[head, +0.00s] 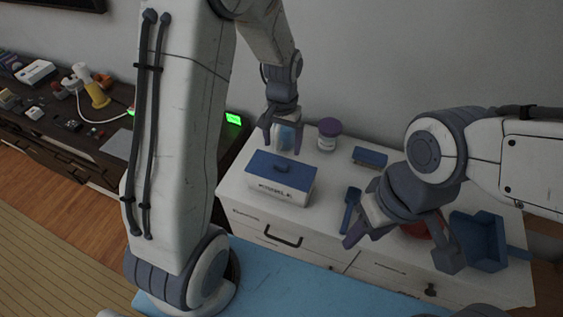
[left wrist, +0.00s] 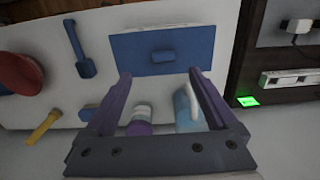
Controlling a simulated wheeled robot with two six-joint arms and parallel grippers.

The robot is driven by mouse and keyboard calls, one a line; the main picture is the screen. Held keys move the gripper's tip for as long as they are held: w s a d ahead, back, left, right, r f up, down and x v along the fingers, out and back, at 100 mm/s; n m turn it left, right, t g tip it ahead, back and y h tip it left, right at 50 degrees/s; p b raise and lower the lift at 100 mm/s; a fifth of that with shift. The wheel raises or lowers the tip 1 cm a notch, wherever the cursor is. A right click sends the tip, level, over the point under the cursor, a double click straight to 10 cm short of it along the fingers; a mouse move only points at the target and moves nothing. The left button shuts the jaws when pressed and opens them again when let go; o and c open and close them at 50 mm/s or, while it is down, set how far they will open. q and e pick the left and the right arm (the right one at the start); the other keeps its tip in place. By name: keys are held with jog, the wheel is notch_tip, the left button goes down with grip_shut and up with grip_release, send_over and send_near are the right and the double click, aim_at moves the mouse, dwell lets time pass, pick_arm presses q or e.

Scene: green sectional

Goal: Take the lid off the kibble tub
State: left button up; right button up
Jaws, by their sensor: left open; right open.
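The kibble tub (head: 280,190) is a white box with printed lettering on its front, standing at the left end of the white dresser top. Its blue lid (head: 262,167) with a small raised handle (head: 281,167) is on it. In the left wrist view the lid (left wrist: 132,48) and its handle (left wrist: 163,56) show from above. My left gripper (head: 283,150) is open and empty, above and behind the tub, with its fingers apart from the lid. My right gripper (head: 400,250) is open, over the right part of the dresser; nothing shows between its fingers.
A purple-capped jar (head: 328,138) and a light-blue container (left wrist: 184,108) stand behind the tub. A dark cabinet (head: 118,140) is left.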

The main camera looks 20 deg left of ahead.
pick_arm(q)
send_over(281, 164)
jog(key=f, duration=0.4)
jog(key=shift+s+d+f, duration=0.15)
jog(key=shift+s+d, duration=0.1)
jog(key=shift+s, duration=0.1)
jog(key=f, duration=0.1)
jog(key=f+p, duration=0.1)
jog(key=f, duration=0.1)
jog(key=f+p, duration=0.1)
jog(key=shift+w+a+f, duration=0.25)
jog(key=shift+w, duration=0.05)
jog(key=shift+f, duration=0.35)
grip_shut()
